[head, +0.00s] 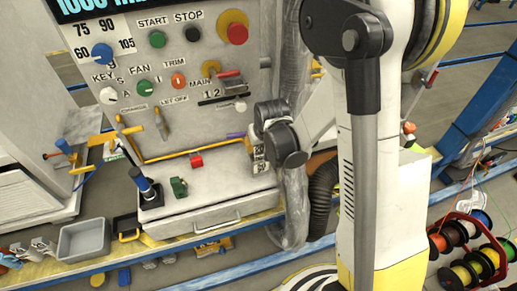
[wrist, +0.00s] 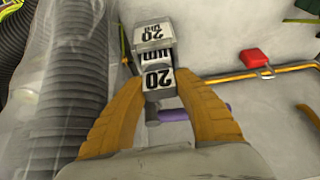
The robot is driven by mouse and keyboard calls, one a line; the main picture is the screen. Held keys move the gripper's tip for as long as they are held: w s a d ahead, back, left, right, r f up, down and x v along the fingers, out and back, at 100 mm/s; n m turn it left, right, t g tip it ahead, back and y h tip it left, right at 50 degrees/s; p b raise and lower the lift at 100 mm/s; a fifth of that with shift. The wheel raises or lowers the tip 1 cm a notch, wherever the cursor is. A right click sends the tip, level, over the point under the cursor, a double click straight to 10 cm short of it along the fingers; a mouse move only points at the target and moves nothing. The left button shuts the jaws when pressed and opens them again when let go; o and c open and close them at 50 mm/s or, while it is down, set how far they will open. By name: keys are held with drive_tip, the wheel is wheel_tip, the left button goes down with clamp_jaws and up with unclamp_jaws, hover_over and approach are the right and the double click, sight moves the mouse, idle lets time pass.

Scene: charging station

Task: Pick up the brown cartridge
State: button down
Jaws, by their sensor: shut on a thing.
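A small block-shaped cartridge (wrist: 158,80) with white labels reading "20" sits between the two orange-brown fingers of my gripper (wrist: 158,85). The fingertips press on its left and right sides. Its body looks greyish, and no plainly brown cartridge shows apart from it. In the head view my gripper (head: 252,148) is at the right side of the grey machine's ledge, with the labelled cartridge (head: 259,156) at its tip. I cannot tell whether the cartridge touches the ledge.
A purple cylinder (wrist: 208,112) lies just beyond the right finger. A red block (head: 196,160), a green part (head: 179,187) and a dark blue upright handle (head: 146,188) stand on the ledge (head: 215,180). A clear tube (wrist: 50,110) and ribbed hose run close left in the wrist view.

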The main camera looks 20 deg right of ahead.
wheel_tip(320, 180, up, 17)
drive_tip(key=p, duration=0.6)
drive_tip(key=shift+r+p, duration=0.2)
drive_tip(key=shift+p, duration=0.15)
drive_tip(key=shift+f, duration=0.1)
